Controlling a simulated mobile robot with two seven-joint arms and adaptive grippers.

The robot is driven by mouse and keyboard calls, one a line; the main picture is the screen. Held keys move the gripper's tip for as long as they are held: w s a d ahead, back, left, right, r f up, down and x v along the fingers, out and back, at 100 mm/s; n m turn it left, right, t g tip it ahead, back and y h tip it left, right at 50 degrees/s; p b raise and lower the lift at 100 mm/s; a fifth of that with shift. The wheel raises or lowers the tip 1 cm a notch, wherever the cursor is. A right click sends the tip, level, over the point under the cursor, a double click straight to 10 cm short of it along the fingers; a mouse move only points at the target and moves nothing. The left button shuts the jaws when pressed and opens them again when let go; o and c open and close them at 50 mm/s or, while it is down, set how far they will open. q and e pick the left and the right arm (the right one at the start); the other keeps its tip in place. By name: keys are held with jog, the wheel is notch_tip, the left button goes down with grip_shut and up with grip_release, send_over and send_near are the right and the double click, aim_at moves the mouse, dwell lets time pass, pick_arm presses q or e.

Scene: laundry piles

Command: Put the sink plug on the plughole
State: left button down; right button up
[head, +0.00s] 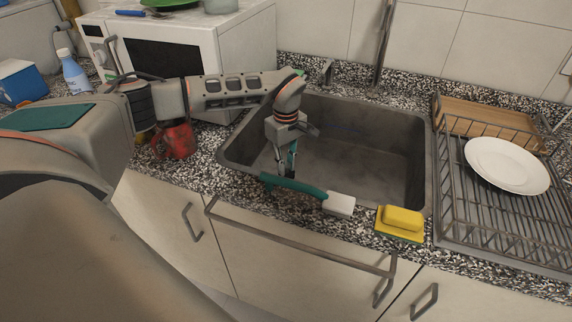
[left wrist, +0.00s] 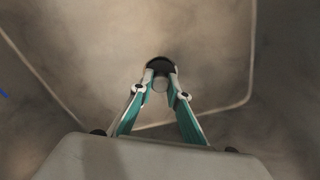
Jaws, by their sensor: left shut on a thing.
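My left gripper (head: 285,168) reaches down into the grey sink (head: 370,160), near its left front corner; its fingertips are hard to see there. In the left wrist view the left gripper (left wrist: 160,80) is shut on a small grey knob, which I take to be the sink plug (left wrist: 160,86). A dark round shape (left wrist: 160,65) lies right at the fingertips; I cannot tell whether it is the plug's disc or the plughole. I cannot tell whether the plug touches the sink floor. My right gripper is in neither view.
A teal-handled brush (head: 297,187) and a yellow sponge (head: 403,220) lie on the sink's front edge. A dish rack (head: 455,200) with a white plate (head: 507,165) stands to the right. A red mug (head: 180,142) and a white microwave (head: 225,50) are to the left.

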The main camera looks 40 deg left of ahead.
pick_arm(q)
jog(key=shift+f, duration=0.1)
jog(key=shift+f, duration=0.1)
jog(key=c, duration=1.9)
grip_release()
notch_tip(320, 180, up, 12)
jog(key=shift+r+p, duration=0.2)
jog(key=shift+p, duration=0.65)
